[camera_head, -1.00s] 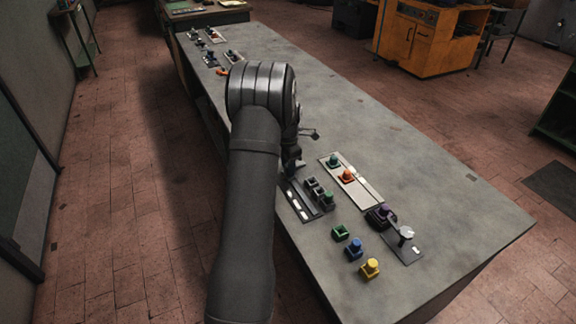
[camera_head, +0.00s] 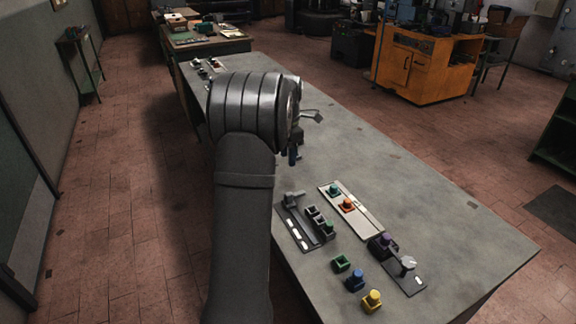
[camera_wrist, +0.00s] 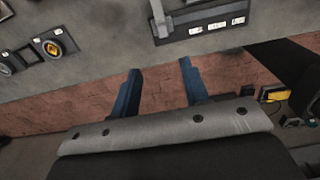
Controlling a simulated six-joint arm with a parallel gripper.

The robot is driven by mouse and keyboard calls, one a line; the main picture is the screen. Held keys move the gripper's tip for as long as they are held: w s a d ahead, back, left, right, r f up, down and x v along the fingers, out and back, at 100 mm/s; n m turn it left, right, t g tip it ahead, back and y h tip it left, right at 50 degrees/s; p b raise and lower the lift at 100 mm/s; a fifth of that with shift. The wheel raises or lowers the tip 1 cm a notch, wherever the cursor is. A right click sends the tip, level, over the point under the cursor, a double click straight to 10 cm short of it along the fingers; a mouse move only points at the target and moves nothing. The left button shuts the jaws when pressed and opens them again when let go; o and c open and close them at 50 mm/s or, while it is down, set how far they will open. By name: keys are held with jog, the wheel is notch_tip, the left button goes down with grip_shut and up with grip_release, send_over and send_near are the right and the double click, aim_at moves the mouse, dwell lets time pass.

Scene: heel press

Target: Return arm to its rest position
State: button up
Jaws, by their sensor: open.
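My gripper (camera_wrist: 158,88) shows in the wrist view as two blue fingers spread apart with nothing between them. Behind the fingers are the red tiled floor and the edge of the grey bench (camera_head: 440,215). In the head view my arm rises from the bottom and bends over the bench's left side. There one blue finger (camera_head: 293,156) shows below the wrist, and the rest of the gripper is hidden behind the arm. The gripper is apart from the dark lever panel (camera_head: 295,232), which also shows at the top of the wrist view (camera_wrist: 205,32).
Near the arm are a pale panel with teal and orange buttons (camera_head: 347,204), a green block (camera_head: 342,263), blue (camera_head: 355,280) and yellow (camera_head: 372,301) buttons, and a dark knob panel (camera_head: 405,274). The right of the bench is clear. An orange cabinet (camera_head: 425,65) stands behind.

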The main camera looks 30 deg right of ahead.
aim_at(288, 193)
jog(key=shift+r, duration=0.3)
notch_tip(288, 193, down, 18)
jog(key=shift+r, duration=0.25)
dwell(0.4)
jog(key=shift+r, duration=0.1)
